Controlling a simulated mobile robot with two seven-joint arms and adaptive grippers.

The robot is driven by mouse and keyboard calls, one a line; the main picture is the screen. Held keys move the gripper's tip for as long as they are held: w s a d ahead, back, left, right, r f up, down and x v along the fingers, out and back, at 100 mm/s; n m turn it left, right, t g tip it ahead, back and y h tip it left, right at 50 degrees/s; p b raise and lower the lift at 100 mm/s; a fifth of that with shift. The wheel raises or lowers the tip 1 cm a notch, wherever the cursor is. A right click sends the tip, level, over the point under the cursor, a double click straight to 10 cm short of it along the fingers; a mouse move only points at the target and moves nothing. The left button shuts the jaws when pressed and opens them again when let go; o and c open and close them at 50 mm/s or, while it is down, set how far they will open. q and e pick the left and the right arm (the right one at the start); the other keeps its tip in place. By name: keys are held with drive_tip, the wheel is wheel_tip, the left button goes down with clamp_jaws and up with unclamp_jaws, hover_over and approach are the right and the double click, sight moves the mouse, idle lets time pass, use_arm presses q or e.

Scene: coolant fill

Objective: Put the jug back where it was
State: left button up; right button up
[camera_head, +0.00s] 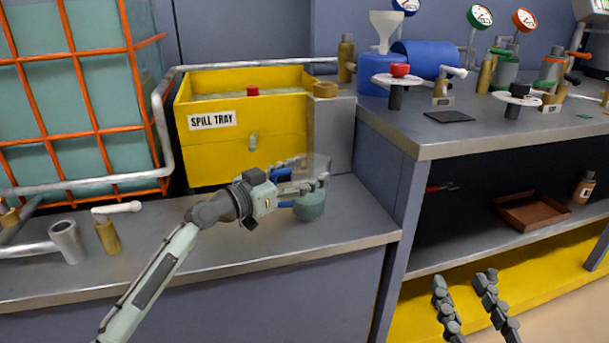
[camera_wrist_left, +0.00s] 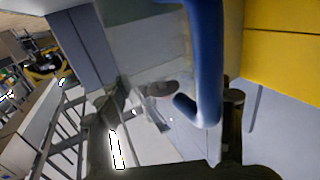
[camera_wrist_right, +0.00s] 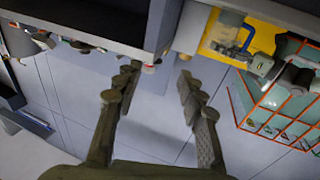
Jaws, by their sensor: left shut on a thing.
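The jug (camera_head: 310,207) is clear, with green-tinted liquid low in it and a blue handle. It is upright over the lower grey bench (camera_head: 235,258), in front of the yellow spill tray's right end; I cannot tell whether its base touches the bench. My left gripper (camera_head: 306,181) is shut on the jug and hides part of it. In the left wrist view the blue handle (camera_wrist_left: 207,62) lies between the fingers. The jug also shows in the right wrist view (camera_wrist_right: 228,28). My right gripper (camera_head: 466,293) is open and empty, low in front of the shelf unit.
The yellow spill tray (camera_head: 218,155) stands behind the jug, next to a grey block (camera_head: 338,125). A caged tank (camera_head: 75,90) is at left. The higher bench (camera_head: 460,143) at right holds a blue container with funnel (camera_head: 385,68), valves and gauges.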

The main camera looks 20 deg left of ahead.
drive_tip(key=shift+r, duration=0.1)
use_arm(q)
drive_tip(key=o, duration=1.6)
drive_tip(key=shift+s, duration=0.1)
drive_tip(key=b+v, duration=0.2)
drive_tip(key=v, duration=1)
use_arm(e)
wheel_tip(320, 180, up, 8)
drive_tip(key=s+a+t+y, duration=0.1)
drive_tip(key=s+t, duration=0.1)
drive_tip(key=t, duration=0.2)
drive_tip(key=shift+s+f+t+y, duration=0.15)
drive_tip(key=shift+f+t+y, duration=0.15)
drive_tip(key=shift+y, duration=0.1)
drive_tip(key=shift+a, duration=0.1)
